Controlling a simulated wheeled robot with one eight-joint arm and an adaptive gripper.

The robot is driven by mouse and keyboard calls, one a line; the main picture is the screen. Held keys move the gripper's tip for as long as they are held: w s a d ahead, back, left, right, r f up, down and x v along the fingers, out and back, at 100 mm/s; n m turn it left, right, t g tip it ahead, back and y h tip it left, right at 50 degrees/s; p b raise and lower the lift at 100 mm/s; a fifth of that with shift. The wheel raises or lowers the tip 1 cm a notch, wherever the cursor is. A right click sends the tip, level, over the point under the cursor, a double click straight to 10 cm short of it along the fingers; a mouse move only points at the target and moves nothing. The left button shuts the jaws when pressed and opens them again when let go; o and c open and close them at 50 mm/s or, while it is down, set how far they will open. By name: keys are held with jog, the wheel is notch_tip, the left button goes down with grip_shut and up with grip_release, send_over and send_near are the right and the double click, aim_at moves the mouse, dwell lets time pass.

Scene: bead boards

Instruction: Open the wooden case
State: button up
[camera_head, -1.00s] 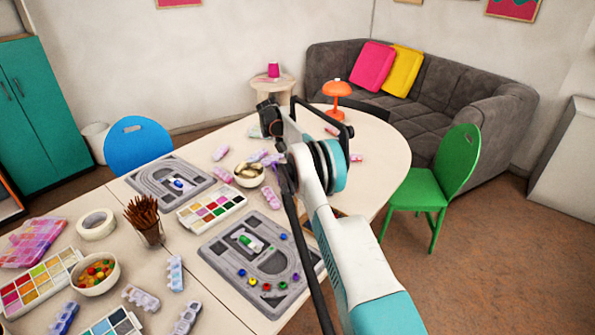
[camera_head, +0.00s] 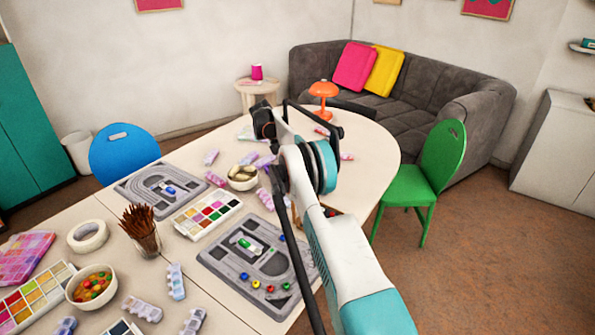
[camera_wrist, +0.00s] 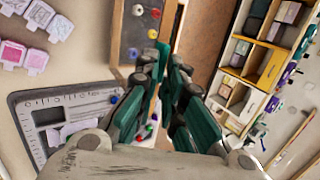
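A wood-framed, dark-faced case, which I take to be the wooden case (camera_wrist: 116,28), shows at the top of the wrist view, with several small round pieces on its dark area. I cannot tell whether it has a lid or whether that is open. In the head view my arm hides most of that spot; only a small dark part with reddish bits shows beside the arm (camera_head: 333,211). My gripper (camera_wrist: 170,54) has teal finger pads with a narrow gap between them and nothing held. Its fingertips overlap the case's near right side in the wrist view; contact cannot be told.
A grey bead board (camera_head: 222,262) with several beads lies left of my arm, and another (camera_head: 128,195) is farther back. A paint set (camera_head: 181,229), a bowl (camera_head: 243,184) and a pencil cup (camera_head: 147,246) crowd the table. A green chair (camera_head: 405,190) stands right. Shelving (camera_wrist: 243,45) shows in the wrist view.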

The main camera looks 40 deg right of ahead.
jog(key=o, duration=0.4)
jog(key=shift+a, duration=0.1)
jog(key=shift+o, duration=0.2)
notch_tip(320, 180, up, 10)
dwell(0.7)
